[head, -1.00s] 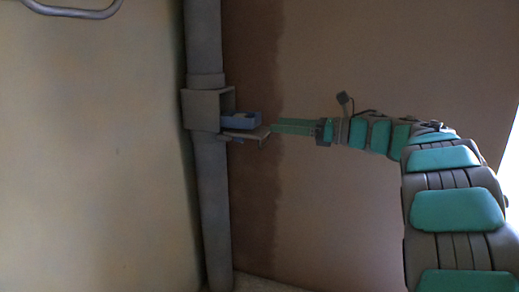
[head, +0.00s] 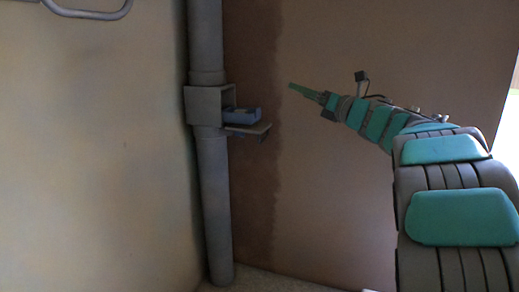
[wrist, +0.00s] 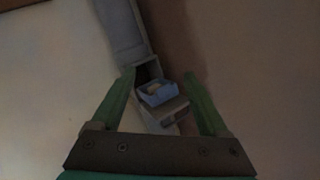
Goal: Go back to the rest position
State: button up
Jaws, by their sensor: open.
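My gripper (head: 298,90) is raised in front of the brown wall, to the right of the pipe and apart from it. In the wrist view its two green fingers (wrist: 160,75) are spread wide with nothing held between them. Beyond the fingertips, a blue tray-like piece (wrist: 158,94) with a small pale item (wrist: 154,87) in it sits at the grey box on the pipe. In the head view the blue piece (head: 242,115) rests in the box's open side, above a small flap.
The grey box (head: 203,106) is fixed on a vertical grey pipe (head: 214,200) in the corner. Its flap (head: 250,129) sticks out to the right. A metal rail (head: 90,14) is at the upper left.

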jog(key=s+d+f+m+t+h, duration=0.1)
jog(key=s+d+f+m+h, duration=0.1)
jog(key=d+m+h, duration=0.65)
jog(key=s+d+f+m+t+h, duration=0.2)
jog(key=d+m+h, duration=0.4)
jog(key=m, duration=0.5)
jog(key=s+d+f+m+g+h, duration=0.3)
jog(key=s+f+m+g, duration=0.5)
jog(key=s+f+m, duration=0.65)
jog(key=s+a+f+m+g+y, duration=0.2)
jog(key=s+a+f+g, duration=0.4)
jog(key=s, duration=0.6)
jog(key=s+a+f+m+g+y, duration=0.15)
jog(key=s+a+f, duration=0.25)
jog(key=s+f, duration=0.55)
jog(key=s+a+f+m+g+y, duration=0.15)
jog(key=s+a+f+g, duration=0.4)
jog(key=s, duration=0.75)
jog(key=s+p+v, duration=0.2)
jog(key=p+v, duration=1)
jog(key=shift+s+d+r+t, duration=0.25)
jog(key=shift+s+t, duration=0.15)
jog(key=shift+s, duration=0.15)
